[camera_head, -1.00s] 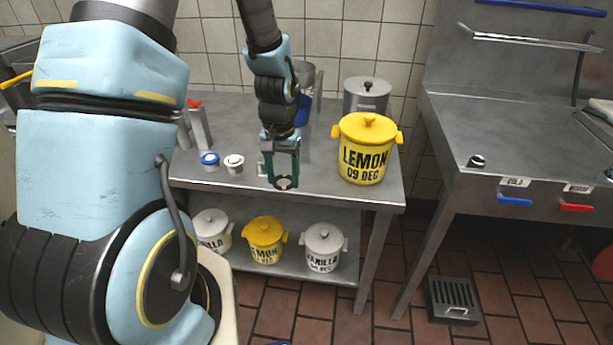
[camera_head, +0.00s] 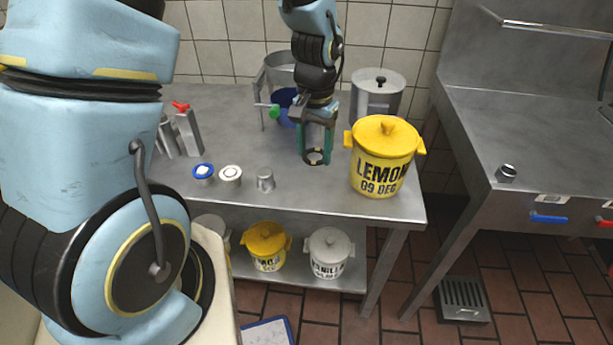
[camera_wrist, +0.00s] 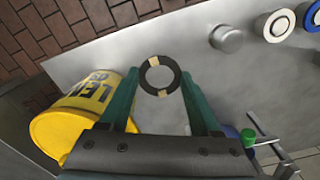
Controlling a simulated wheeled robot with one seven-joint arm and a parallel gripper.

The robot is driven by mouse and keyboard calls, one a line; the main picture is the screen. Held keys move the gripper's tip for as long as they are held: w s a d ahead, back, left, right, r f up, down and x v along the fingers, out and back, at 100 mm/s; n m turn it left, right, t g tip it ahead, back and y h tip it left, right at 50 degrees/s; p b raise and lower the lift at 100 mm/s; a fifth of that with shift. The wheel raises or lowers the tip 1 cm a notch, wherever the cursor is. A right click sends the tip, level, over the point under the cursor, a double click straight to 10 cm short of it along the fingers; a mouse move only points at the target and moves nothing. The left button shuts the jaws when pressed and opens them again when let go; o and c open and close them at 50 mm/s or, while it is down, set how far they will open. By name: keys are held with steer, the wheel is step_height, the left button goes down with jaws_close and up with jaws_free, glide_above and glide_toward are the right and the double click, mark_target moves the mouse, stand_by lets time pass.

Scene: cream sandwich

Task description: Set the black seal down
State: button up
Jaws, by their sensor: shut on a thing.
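The black seal (camera_head: 316,157) is a dark ring with pale tan patches on its rim. It also shows in the wrist view (camera_wrist: 148,87), held between the fingertips. My gripper (camera_head: 317,150) has green fingers and is shut on the seal. In the head view it is over the steel table (camera_head: 325,192), left of the yellow lemon pot (camera_head: 384,160). In the wrist view the gripper (camera_wrist: 159,80) has bare table behind the ring. I cannot tell exactly how high the seal is above the table.
A small metal cup (camera_head: 265,180) and two small round containers, one white (camera_head: 230,176) and one blue-rimmed (camera_head: 203,174), stand to the left. A steel pot (camera_head: 378,92) and a frame with a blue vessel (camera_head: 286,105) are behind. The table front between cup and lemon pot is clear.

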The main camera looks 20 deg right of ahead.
mark_target(312, 191)
steer(key=f, duration=0.3)
steer(key=f+p, duration=0.1)
steer(key=f, duration=0.5)
steer(key=shift+w+f+p, duration=0.35)
steer(key=shift+w+p, duration=0.05)
steer(key=shift+f, duration=0.15)
steer(key=shift+f+b, duration=0.5)
steer(key=shift+f, duration=0.15)
steer(key=o, duration=1.4)
steer(key=shift+a, duration=0.1)
steer(key=shift+w+r+p, duration=0.1)
steer(key=shift+r+p, duration=0.35)
steer(key=shift+r, duration=0.45)
step_height(312, 191, up, 12)
steer(key=shift+f+b, duration=0.2)
steer(key=shift+b, duration=0.85)
